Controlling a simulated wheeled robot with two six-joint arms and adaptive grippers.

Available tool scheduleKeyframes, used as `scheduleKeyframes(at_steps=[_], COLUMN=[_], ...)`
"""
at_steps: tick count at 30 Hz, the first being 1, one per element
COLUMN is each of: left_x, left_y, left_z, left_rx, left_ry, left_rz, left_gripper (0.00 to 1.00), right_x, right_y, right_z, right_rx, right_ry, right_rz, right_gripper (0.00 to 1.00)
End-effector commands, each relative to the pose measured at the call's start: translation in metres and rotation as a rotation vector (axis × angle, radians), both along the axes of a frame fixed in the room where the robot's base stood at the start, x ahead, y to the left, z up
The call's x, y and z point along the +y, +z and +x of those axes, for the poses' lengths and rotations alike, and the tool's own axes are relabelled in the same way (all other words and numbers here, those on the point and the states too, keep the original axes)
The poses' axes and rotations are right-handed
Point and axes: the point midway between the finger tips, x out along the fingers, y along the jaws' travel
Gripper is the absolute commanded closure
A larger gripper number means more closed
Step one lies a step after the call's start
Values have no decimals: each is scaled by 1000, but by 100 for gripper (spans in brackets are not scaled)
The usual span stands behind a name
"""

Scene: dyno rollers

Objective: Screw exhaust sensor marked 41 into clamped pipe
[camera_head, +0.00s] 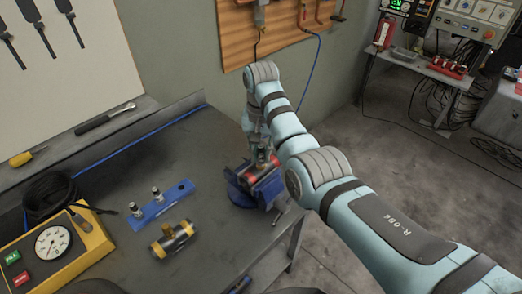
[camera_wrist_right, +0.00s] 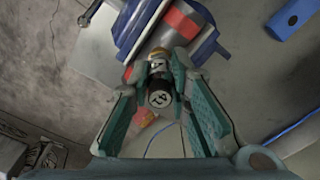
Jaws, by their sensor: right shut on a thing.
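The clamped pipe (camera_head: 250,174) shows red between the jaws of the blue vise (camera_head: 240,194) at the bench's right edge; the red pipe also shows at the top of the wrist view (camera_wrist_right: 182,22). My right gripper (camera_head: 260,155) is over the pipe, its arm partly covering the view. In the wrist view its fingers (camera_wrist_right: 160,80) are shut on a dark sensor (camera_wrist_right: 160,98) with white marking on its end; I cannot read the number surely. The sensor's far end is at the pipe, but its seating is hidden. My left gripper is not in view.
A blue rack (camera_head: 165,203) holds two sensors upright on the bench. A loose yellow-and-dark pipe piece (camera_head: 172,240) lies in front of it. A yellow box (camera_head: 62,250) with a gauge and buttons stands at the left. A ratchet (camera_head: 105,118) lies on the back ledge.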

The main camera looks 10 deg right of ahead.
Motion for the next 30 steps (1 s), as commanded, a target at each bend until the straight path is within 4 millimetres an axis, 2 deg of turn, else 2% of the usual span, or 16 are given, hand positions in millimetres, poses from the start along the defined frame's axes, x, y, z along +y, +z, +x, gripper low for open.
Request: scheduleKeyframes(at_steps=[15, 18, 21, 26, 27, 30], left_x=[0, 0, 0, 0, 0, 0], left_y=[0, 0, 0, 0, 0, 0], left_z=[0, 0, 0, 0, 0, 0], left_rx=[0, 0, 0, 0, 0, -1], left_ry=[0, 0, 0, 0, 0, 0], left_rz=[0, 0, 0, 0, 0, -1], left_gripper=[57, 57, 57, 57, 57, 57], right_x=[-1, -1, -1, -1, -1, -1], right_y=[-1, -2, -2, -2, -2, -2], right_z=[0, -1, -1, -2, -2, -1], right_rx=[-2, -2, -1, 0, 0, 0], right_ry=[-1759, -1990, -2067, -2067, -2067, -2066], right_rz=[-4, -6, -8, -11, -11, -8], right_gripper=[100, 100, 100, 100, 76, 60])
